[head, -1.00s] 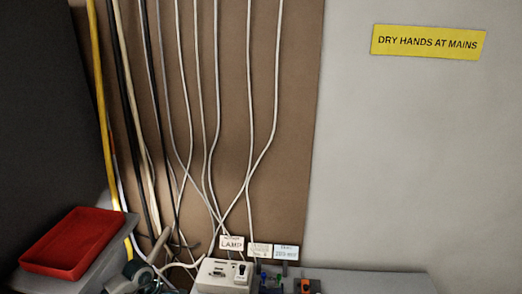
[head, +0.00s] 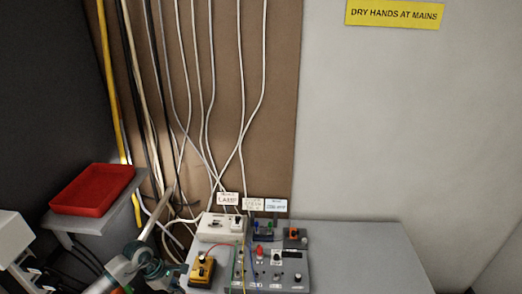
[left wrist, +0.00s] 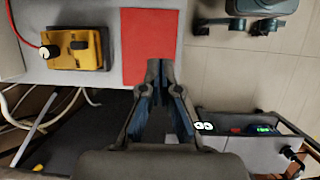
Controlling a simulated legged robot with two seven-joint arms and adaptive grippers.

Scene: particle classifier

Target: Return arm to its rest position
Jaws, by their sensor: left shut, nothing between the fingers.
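My left gripper (left wrist: 160,70) shows in the left wrist view with its two dark fingertips together and nothing between them. The tips overlap the lower part of a flat red sheet (left wrist: 149,40) by the edge of the grey table; whether they touch it I cannot tell. In the head view, grey-teal links of my left arm are at the lower left, beside that yellow box (head: 202,268); the fingertips cannot be made out there. My right gripper is not seen.
In the head view, a grey table (head: 365,250) carries a white lamp box (head: 219,227) and a grey panel of knobs (head: 272,268). Its right side is bare. A red tray (head: 92,190) sits on a shelf at left. Cables (head: 180,100) hang behind.

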